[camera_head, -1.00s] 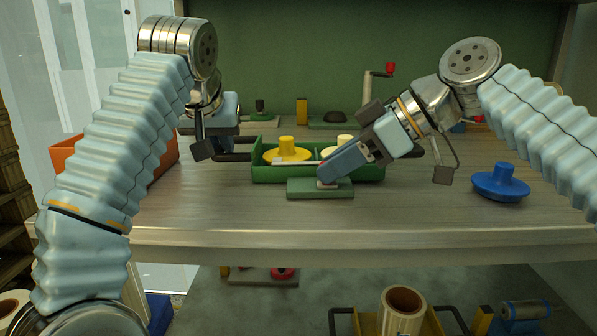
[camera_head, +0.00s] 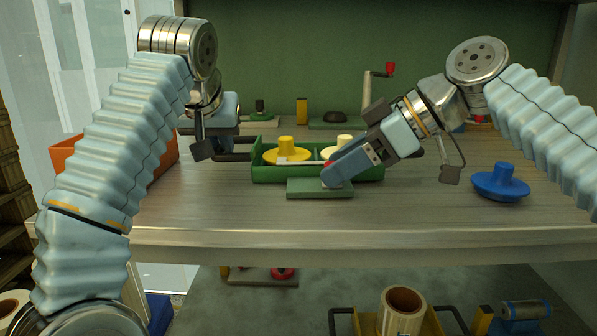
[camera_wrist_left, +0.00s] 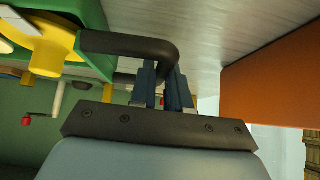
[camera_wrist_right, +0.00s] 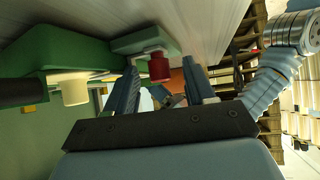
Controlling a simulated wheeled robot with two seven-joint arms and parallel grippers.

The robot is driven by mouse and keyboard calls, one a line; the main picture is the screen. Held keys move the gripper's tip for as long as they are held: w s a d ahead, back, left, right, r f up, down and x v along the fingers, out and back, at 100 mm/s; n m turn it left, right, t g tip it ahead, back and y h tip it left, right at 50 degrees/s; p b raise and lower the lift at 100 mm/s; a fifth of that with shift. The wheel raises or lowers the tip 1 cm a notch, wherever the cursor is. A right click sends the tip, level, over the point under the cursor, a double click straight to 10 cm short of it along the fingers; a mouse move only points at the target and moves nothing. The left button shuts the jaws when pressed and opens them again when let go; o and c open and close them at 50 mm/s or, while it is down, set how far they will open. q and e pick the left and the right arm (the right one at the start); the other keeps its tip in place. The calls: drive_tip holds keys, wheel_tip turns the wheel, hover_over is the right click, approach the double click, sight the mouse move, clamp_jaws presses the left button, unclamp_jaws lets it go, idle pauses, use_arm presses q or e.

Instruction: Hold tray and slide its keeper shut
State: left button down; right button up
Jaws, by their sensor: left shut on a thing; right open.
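The green tray (camera_head: 262,174) sits on the bench. It holds a yellow knobbed disc (camera_head: 285,152) and a cream knobbed piece (camera_head: 343,142), partly hidden by my right gripper. A pale keeper bar (camera_head: 294,161) lies along the tray's front side. A red knob (camera_head: 327,179) shows at its right end, above a green block (camera_head: 318,190). My left gripper (camera_wrist_left: 168,88) is shut on the tray's black left handle (camera_wrist_left: 130,45). My right gripper (camera_wrist_right: 160,85) is open, its fingers on either side of the red knob (camera_wrist_right: 160,68); contact is not visible.
A blue knobbed disc (camera_head: 500,183) stands on the bench at the right. An orange bin (camera_head: 163,160) is at the left, beside my left arm. A red-handled crank (camera_head: 378,80) stands at the back. The front bench strip is clear.

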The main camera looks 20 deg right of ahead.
drive_tip(key=v, duration=1.2)
drive_tip(key=shift+a, duration=0.1)
use_arm(q)
drive_tip(key=c, duration=1)
unclamp_jaws()
